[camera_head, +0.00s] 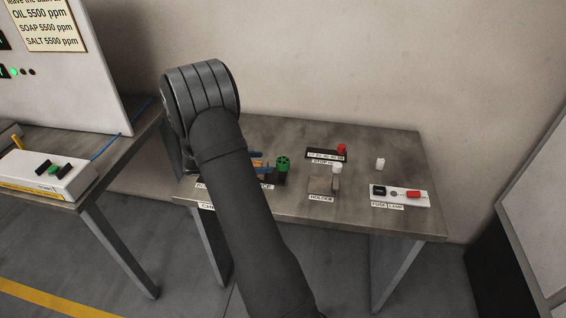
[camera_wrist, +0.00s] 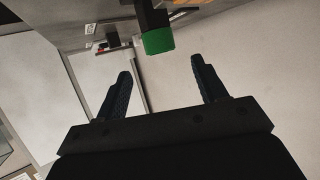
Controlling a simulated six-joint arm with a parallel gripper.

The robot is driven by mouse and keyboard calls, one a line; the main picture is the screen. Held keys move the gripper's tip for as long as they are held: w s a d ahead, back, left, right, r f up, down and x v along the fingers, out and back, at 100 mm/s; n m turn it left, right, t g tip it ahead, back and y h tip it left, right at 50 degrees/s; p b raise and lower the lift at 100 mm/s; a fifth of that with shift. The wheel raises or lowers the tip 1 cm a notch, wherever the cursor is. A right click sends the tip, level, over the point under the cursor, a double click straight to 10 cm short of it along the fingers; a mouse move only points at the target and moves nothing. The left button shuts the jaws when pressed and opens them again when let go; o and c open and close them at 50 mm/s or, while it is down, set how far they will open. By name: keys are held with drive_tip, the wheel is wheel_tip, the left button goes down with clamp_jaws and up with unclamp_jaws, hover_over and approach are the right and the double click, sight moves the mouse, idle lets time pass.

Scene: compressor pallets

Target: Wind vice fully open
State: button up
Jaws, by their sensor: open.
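The vice (camera_head: 279,179) stands on the right table, partly hidden behind my arm. Its green handle knob (camera_head: 283,163) faces out at the right of my arm. In the wrist view the green knob (camera_wrist: 158,41) sits on the end of a dark post at the top. My gripper (camera_wrist: 161,72) is open and empty, its two dark blue fingers spread apart. The knob appears above and between the fingertip lines, not held. Most of my gripper is hidden by my arm in the head view, and the vice jaws cannot be made out.
The table (camera_head: 400,150) also bears a stop panel with a red knob (camera_head: 342,149), a holder (camera_head: 322,184) with a white-topped piece, a small white cylinder (camera_head: 380,163) and a fuse lamp box (camera_head: 402,195). Another table with a white box (camera_head: 45,175) stands left, across a gap.

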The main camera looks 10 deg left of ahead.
sight(282, 163)
drive_tip(key=x, duration=0.9)
drive_tip(key=shift+d+f, duration=0.1)
drive_tip(key=c, duration=1)
drive_tip(key=shift+y, duration=0.3)
drive_tip(key=n+t+y, duration=0.1)
drive_tip(key=n+y, duration=0.1)
drive_tip(key=n+t+y, duration=0.2)
drive_tip(key=n, duration=0.1)
drive_tip(key=shift+d+t, duration=0.1)
drive_tip(key=shift+t, duration=0.2)
drive_tip(key=shift+n+t+y, duration=0.8)
drive_tip(key=shift+n+y, duration=2.1)
drive_tip(key=shift+y, duration=0.7)
drive_tip(key=shift+w, duration=0.1)
